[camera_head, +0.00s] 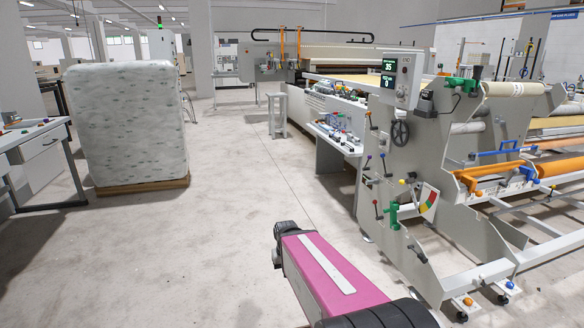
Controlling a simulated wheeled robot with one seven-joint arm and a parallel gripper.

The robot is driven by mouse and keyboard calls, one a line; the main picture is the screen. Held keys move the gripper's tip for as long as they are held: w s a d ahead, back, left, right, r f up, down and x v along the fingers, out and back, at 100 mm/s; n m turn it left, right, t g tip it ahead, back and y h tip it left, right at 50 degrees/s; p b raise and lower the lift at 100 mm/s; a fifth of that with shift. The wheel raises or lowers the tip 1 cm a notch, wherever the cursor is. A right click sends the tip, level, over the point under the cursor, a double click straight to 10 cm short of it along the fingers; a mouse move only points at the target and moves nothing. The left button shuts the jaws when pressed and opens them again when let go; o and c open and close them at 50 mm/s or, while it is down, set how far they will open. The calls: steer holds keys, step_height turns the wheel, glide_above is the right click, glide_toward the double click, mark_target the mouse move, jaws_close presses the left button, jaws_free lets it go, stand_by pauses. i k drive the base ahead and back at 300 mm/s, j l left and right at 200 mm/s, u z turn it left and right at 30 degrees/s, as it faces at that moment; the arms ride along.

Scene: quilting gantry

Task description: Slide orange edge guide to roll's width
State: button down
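An orange part that looks like the edge guide (489,171) sits on the right side of the grey machine frame, along a cross bar. A blue part (497,150) of similar form is just above and behind it. An orange roll (560,166) lies to its right, and a cream roll (514,89) is held higher on the frame. I cannot tell from here how the guide lines up with any roll's edge. My pink arm link reaches up from the bottom middle, in front of the machine and apart from it. My gripper cannot be made out.
The grey machine frame (436,178) carries a handwheel (400,133), a control box (398,80) and several coloured knobs. Its low rails (487,275) extend into the lower right floor. A wrapped stack (128,125) stands left, beside a workbench (37,140). The floor between is clear.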

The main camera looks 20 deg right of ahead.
mark_target(466, 180)
steer(key=k+l, duration=0.1)
steer(key=l, duration=1.5)
steer(key=k+l, duration=0.15)
steer(key=l, duration=1.4)
steer(key=k+l, duration=0.15)
steer(key=l, duration=1.45)
steer(key=k+l, duration=0.15)
steer(key=l, duration=0.6)
steer(key=l+u, duration=0.05)
